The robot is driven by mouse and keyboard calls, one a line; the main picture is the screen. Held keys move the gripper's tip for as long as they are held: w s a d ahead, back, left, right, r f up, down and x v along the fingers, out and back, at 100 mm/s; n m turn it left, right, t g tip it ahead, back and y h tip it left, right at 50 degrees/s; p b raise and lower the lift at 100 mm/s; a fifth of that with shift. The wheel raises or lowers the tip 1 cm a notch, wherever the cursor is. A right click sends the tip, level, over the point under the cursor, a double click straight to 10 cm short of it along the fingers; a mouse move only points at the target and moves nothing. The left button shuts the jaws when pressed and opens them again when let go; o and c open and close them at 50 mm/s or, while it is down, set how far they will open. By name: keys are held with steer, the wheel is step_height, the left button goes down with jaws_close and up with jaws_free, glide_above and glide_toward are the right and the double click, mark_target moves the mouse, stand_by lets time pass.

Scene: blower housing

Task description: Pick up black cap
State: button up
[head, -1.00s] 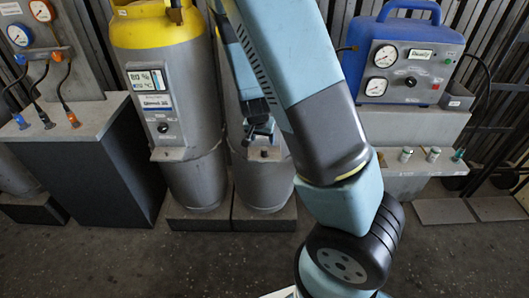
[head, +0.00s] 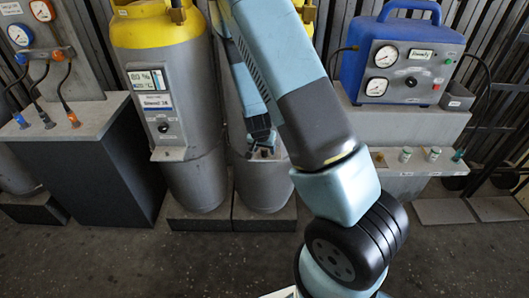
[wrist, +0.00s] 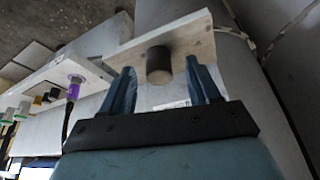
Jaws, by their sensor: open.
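The black cap (wrist: 159,66) is a short dark cylinder on a pale ledge (wrist: 190,44) in the wrist view. My gripper (wrist: 160,72) is open, with one blue finger on each side of the cap and a visible gap on both sides. I cannot tell how deep the fingers reach along the cap. In the head view my gripper (head: 262,146) is just over the small ledge on the front of the grey cylinder behind my arm. The cap is small and largely hidden there.
A yellow-topped grey cylinder (head: 178,100) stands left of my gripper. A blue gauge unit (head: 400,58) is on the grey bench at right, with small fittings (head: 405,155) on the lower shelf. A dark cabinet (head: 90,175) is at far left. Floor in front is clear.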

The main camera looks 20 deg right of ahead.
steer(key=shift+w+d+f, duration=0.1)
steer(key=shift+w+f, duration=0.1)
steer(key=shift+f, duration=0.35)
steer(key=c, duration=1.1)
steer(key=shift+r, duration=0.1)
